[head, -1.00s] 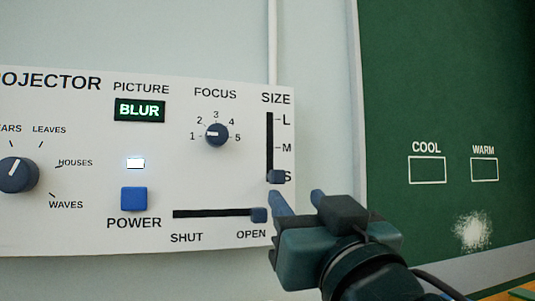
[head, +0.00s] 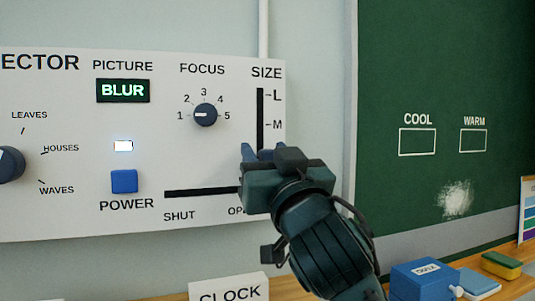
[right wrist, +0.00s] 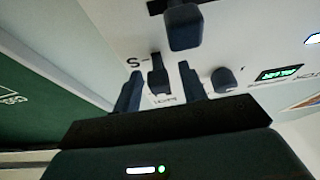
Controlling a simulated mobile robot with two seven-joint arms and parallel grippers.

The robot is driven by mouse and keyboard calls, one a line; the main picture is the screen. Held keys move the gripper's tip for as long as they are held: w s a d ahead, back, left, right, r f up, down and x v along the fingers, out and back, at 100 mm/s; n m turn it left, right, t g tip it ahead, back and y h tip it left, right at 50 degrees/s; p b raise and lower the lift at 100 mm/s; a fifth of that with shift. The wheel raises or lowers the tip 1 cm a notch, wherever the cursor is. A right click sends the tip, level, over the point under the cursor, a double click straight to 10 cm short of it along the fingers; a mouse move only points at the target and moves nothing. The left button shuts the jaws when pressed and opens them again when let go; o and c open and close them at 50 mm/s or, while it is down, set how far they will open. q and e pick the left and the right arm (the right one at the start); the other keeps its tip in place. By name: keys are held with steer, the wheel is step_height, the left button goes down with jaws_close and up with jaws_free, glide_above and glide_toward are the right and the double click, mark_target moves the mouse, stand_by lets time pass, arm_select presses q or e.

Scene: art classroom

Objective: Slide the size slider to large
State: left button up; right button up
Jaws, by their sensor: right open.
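The size slider's black vertical slot (head: 260,115) is at the right end of the white projector panel (head: 60,215), with L and M marks beside it. My right gripper (head: 262,153) is open in front of the lower slot and hides the S mark and the slider knob in the head view. In the right wrist view, the picture is turned over and the dark size knob (right wrist: 158,80) sits near the S mark, between my two open fingers (right wrist: 160,88). I cannot tell whether they touch it. My left gripper is not in view.
The OPEN-SHUT slider's knob (right wrist: 183,27) is close by in the right wrist view. The focus dial (head: 205,115) and blue power button (head: 124,181) are to the left. A green board (head: 430,60) is at right; a blue box (head: 425,280) and clock sign (head: 228,290) are below.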

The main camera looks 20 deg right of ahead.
mark_target(261, 76)
steer(key=shift+c, duration=0.3)
jaws_close()
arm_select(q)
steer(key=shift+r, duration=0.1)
arm_select(e)
steer(key=shift+r, duration=0.1)
step_height(261, 76, up, 9)
steer(key=p, duration=0.7)
steer(key=shift+p, duration=0.4)
steer(key=shift+r+p, duration=0.4)
steer(key=shift+r, duration=0.1)
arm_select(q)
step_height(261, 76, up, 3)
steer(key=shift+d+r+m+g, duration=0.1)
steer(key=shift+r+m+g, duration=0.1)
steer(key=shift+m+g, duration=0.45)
arm_select(e)
steer(key=shift+s+d, duration=0.1)
steer(key=shift+r, duration=0.15)
